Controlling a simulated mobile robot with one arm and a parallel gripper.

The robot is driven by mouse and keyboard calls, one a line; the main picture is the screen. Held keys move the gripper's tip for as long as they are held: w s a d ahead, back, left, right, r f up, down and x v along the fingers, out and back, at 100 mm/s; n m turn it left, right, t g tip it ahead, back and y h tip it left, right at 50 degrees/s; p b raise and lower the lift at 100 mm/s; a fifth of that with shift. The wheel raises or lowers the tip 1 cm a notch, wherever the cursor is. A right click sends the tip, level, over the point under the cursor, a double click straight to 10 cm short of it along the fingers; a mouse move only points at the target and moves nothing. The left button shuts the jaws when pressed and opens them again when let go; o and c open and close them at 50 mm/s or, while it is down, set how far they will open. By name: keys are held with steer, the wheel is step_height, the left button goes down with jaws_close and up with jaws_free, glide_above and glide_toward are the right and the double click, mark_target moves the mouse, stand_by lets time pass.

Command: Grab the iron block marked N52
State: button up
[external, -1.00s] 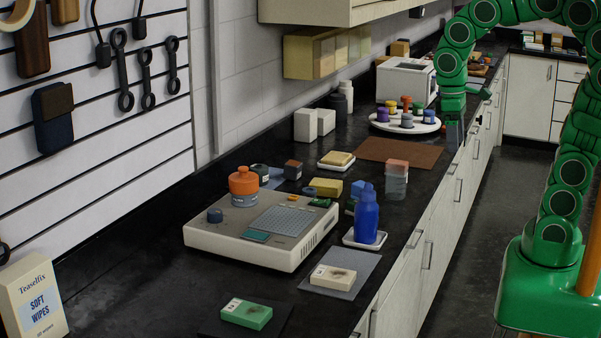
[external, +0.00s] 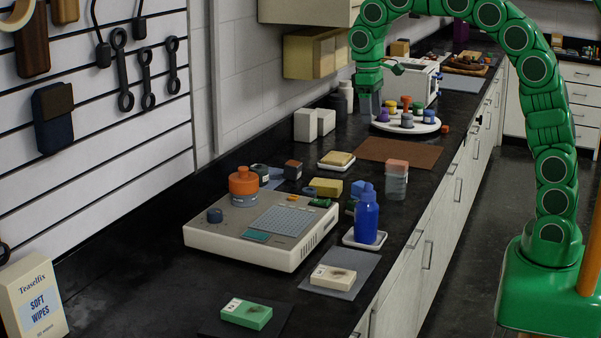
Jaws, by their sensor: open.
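No marking N52 can be read at this size, so I cannot tell which block is the iron one. A green block (external: 246,314) with a small pale label and dark smudge lies on a black mat at the front. A cream block (external: 333,276) with a similar label and smudge lies on a grey mat (external: 351,288). My gripper (external: 369,107) is open, pointing down at the back, beside the left of the round white tray (external: 433,126). Nothing shows between its fingers, which are small and partly unclear.
A beige device (external: 210,240) with an orange-topped jar (external: 243,182) fills the middle of the black counter. A blue bottle (external: 366,218) stands in a white dish. The round tray holds several coloured knobs. A white appliance (external: 425,85) stands close behind my gripper. The brown mat (external: 402,152) is bare.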

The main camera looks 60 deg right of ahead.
steer(key=w+d+f, duration=0.2)
steer(key=w+d, duration=0.1)
steer(key=w, duration=0.5)
steer(key=w+d+f, duration=0.2)
steer(key=w+f, duration=0.1)
steer(key=w, duration=0.6)
glide_above(293, 163)
steer(key=shift+n+t, duration=0.3)
steer(key=shift+t, duration=0.1)
steer(key=f, duration=1.1)
steer(key=shift+s+a, duration=0.15)
steer(key=shift+a, duration=0.05)
steer(key=shift+w+d+f, duration=0.2)
steer(key=shift+f, duration=3.95)
jaws_close()
